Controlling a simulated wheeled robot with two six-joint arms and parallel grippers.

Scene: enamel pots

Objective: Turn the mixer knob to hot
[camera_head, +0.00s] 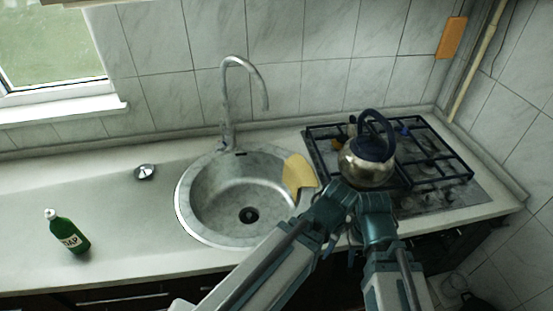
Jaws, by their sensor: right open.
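A small round metal knob with a dark centre (145,172) sits on the counter left of the sink; its setting is too small to read, and I take it as the mixer knob. The curved metal faucet (228,115) rises behind the round sink (183,205). My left gripper (341,190) and my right gripper (374,194) are side by side near the stove's front edge, in front of the kettle, far from the knob. The right one is open; the left one's fingers are not clear. Whether either touches the kettle is unclear.
A metal kettle (365,168) with a dark handle stands on the gas hob (440,165). A yellow cloth (298,173) hangs over the sink's right rim. A green soap bottle (68,232) stands at the left.

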